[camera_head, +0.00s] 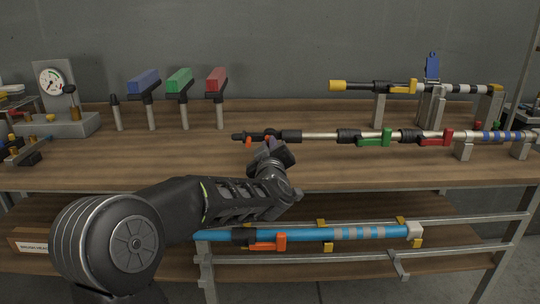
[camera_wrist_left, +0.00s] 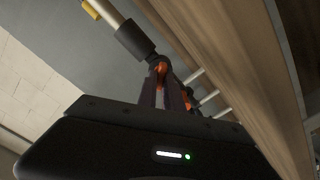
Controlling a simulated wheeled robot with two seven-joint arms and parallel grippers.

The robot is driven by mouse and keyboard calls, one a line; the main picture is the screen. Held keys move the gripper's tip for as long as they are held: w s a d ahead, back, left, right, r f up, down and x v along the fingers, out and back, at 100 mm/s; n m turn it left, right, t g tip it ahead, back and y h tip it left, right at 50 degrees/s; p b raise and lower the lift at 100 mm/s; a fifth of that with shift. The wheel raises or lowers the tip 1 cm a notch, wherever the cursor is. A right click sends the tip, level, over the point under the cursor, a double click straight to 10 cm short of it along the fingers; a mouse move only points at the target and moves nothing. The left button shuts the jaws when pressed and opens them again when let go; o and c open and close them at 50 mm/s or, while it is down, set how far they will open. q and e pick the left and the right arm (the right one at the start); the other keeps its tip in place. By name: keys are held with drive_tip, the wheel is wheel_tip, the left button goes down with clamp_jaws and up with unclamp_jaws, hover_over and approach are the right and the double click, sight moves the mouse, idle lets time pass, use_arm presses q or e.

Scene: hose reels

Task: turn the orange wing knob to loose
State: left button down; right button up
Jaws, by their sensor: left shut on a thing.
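The orange wing knob (camera_head: 249,142) sits near the left end of a long pole (camera_head: 320,135) lying across the upper bench. My left gripper (camera_head: 268,138) reaches up to it from the front, and its fingers cover part of the knob. In the left wrist view the orange knob (camera_wrist_left: 161,69) shows at the tips of my left gripper's fingers (camera_wrist_left: 162,84), which are shut on it. The knob's exact angle is hard to tell there. My right gripper is in neither view.
The same pole carries green (camera_head: 374,141) and red (camera_head: 436,137) levers. Another pole (camera_head: 400,87) rests behind it on grey blocks. Upright posts with blue, green and red heads (camera_head: 217,80) stand behind left. A blue pole (camera_head: 300,235) with an orange lever lies below.

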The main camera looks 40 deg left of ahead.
use_arm(q)
drive_tip(key=n+b, duration=0.3)
drive_tip(key=shift+f+n, duration=0.25)
drive_tip(key=shift+n, duration=0.15)
drive_tip(key=shift+n+b, duration=0.4)
drive_tip(key=n+b, duration=0.4)
drive_tip(key=n, duration=0.1)
drive_tip(key=shift+f, duration=0.1)
drive_tip(key=shift+n+b, duration=1.2)
drive_tip(key=shift+n, duration=0.6)
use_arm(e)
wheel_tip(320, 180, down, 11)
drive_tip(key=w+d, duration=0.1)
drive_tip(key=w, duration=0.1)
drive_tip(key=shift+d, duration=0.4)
use_arm(q)
drive_tip(key=c, duration=1.5)
unclamp_jaws()
